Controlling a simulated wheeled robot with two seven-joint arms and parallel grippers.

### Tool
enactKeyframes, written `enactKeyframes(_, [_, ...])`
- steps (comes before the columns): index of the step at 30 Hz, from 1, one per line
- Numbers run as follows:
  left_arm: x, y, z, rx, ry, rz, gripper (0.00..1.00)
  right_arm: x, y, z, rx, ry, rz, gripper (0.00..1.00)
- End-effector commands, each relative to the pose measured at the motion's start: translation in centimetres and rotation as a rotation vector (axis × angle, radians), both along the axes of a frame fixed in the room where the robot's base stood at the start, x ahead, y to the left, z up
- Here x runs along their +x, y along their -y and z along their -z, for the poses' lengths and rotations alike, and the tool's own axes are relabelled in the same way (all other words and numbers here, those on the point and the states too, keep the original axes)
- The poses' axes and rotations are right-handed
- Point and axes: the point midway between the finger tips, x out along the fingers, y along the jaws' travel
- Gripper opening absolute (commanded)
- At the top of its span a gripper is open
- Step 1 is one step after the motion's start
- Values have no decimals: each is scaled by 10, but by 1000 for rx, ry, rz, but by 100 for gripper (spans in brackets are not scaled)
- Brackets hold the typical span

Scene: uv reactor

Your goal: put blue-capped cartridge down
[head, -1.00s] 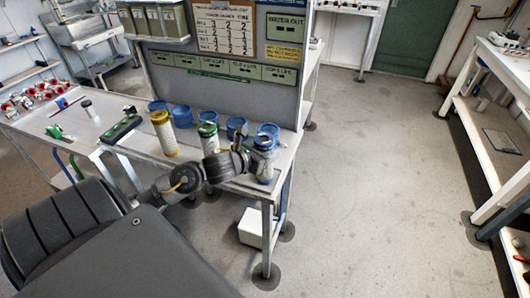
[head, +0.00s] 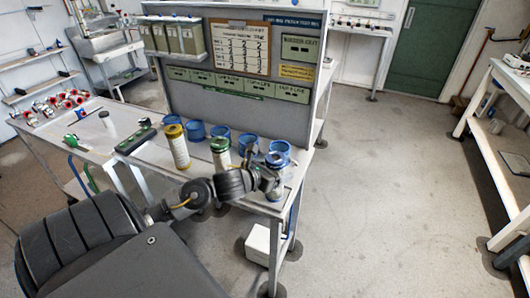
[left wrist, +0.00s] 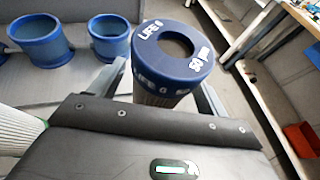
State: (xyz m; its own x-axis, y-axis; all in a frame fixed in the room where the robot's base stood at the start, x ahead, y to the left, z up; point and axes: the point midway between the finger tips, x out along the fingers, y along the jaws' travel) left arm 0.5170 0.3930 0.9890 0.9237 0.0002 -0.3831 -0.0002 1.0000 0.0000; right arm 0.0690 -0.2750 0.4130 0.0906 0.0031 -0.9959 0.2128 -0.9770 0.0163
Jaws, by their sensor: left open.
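The blue-capped cartridge (head: 274,160) stands upright at the right end of the bench, near its front corner. My left gripper (head: 268,180) is at the cartridge's body, below the cap. Its jaws are open, with one finger on each side of the cartridge in the left wrist view (left wrist: 160,88). Contact between fingers and cartridge cannot be made out. My right gripper is not in view.
A green-capped cartridge (head: 221,155) and a yellow-capped cartridge (head: 177,148) stand to the left. Several blue ring holders (head: 248,143) line the back of the bench (head: 150,156), before a grey panel (head: 235,105). Open floor (head: 390,180) lies to the right.

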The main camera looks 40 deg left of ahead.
Motion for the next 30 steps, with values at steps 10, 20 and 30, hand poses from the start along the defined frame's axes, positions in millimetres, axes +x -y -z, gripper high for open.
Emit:
enactKeyframes(10, [-68,0,-24,6,-4,4,76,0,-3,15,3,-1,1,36])
enactKeyframes(20, [-103,1,-45,-5,-3,1,76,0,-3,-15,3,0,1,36])
enactKeyframes(30, [-108,0,-44,2,-1,1,76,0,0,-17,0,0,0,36])
